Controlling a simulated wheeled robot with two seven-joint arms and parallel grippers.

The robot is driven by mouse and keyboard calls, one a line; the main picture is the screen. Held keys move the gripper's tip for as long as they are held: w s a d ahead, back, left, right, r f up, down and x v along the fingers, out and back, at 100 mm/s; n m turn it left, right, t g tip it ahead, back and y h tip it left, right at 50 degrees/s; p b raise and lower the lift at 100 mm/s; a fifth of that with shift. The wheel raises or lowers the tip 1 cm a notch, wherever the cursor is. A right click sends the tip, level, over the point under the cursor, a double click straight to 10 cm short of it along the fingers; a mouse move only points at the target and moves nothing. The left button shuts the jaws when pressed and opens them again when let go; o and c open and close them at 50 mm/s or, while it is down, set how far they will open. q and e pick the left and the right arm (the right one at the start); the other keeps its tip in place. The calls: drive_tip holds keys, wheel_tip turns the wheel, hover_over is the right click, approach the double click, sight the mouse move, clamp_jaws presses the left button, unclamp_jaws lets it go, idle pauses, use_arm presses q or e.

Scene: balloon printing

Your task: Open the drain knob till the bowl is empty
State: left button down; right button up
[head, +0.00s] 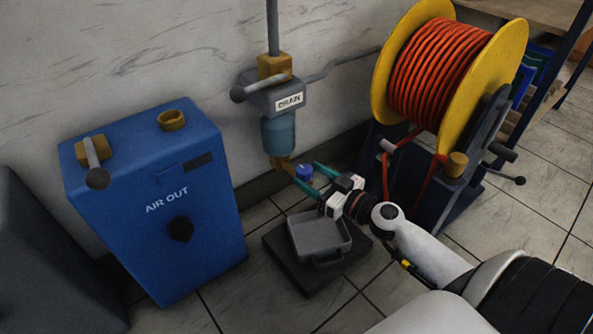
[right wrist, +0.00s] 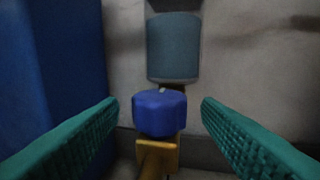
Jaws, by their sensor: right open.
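The blue drain knob (head: 304,173) sits at the bottom of the drain unit, on a brass fitting (head: 282,162). In the right wrist view the knob (right wrist: 160,113) is centred between the green fingers, with the brass fitting (right wrist: 157,157) below it. The bowl (head: 278,132) is the blue-grey cylinder under the grey block marked DRAIN (head: 288,100); it also shows in the right wrist view (right wrist: 174,46). It looks opaque, so its contents cannot be told. My right gripper (head: 306,174) is open, its fingers on either side of the knob with visible gaps. My left gripper is not in view.
A grey tray (head: 320,256) stands on a dark slab on the floor below the drain. A blue AIR OUT box (head: 165,215) stands at left. A yellow reel with orange hose (head: 440,72) stands close at right. The wall is just behind.

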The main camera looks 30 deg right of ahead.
sight(298, 168)
drive_tip(key=shift+b+x, duration=0.65)
drive_tip(key=shift+x, duration=1.95)
drive_tip(key=c, duration=1)
